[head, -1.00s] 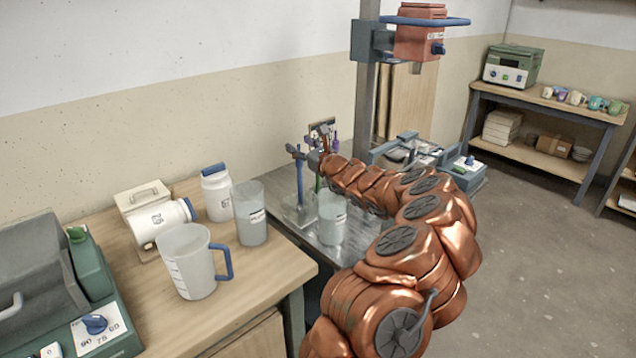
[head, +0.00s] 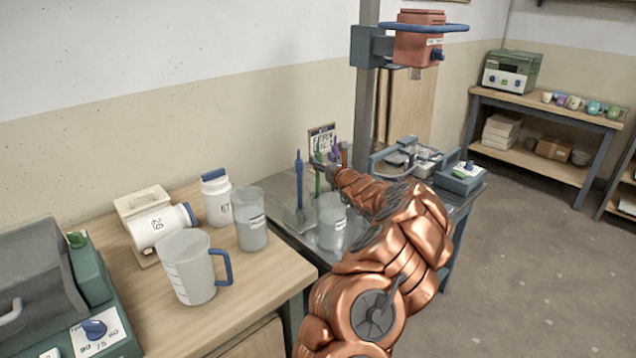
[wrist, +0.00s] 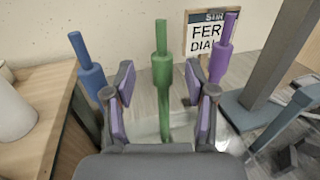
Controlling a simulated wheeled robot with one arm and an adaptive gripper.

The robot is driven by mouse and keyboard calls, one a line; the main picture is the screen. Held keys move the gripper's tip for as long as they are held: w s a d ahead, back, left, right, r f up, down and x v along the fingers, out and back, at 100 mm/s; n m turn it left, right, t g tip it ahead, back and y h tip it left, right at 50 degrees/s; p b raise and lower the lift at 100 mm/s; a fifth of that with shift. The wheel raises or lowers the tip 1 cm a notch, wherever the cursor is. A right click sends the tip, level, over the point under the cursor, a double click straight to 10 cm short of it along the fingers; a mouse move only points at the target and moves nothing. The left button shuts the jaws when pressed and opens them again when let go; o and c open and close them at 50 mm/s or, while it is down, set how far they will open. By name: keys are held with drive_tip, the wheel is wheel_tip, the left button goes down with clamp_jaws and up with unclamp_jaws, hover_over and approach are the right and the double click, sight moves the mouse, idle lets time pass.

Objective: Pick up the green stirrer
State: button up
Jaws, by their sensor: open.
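The green stirrer (wrist: 163,75) stands upright in the wrist view, between the blue stirrer (wrist: 88,68) on its left and the purple stirrer (wrist: 222,52) on its right. My gripper (wrist: 164,100) is open, with one purple-padded finger on each side of the green stirrer's lower part. I see no contact between the fingers and the stirrer. In the head view the green stirrer (head: 318,170) is partly hidden by my arm. My gripper (head: 328,160) is beside it, its fingers hard to make out.
A clear container (head: 331,222) stands in front of the stirrers on the metal table. A small sign (head: 322,137) is behind them. A jug (head: 190,268) and a clear beaker (head: 250,225) stand on the wooden bench at left. A grey post (wrist: 270,75) rises at right.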

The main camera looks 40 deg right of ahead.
sight(320, 158)
drive_tip(key=shift+w+d+f+p, duration=0.15)
drive_tip(key=shift+w+d+f, duration=0.1)
drive_tip(key=shift+w, duration=0.35)
drive_tip(key=shift+w+d+f+p, duration=0.15)
drive_tip(key=shift+w+d+f, duration=0.1)
drive_tip(key=shift+w, duration=0.3)
drive_tip(key=shift+x, duration=0.85)
drive_tip(key=shift+r, duration=0.1)
clamp_jaws()
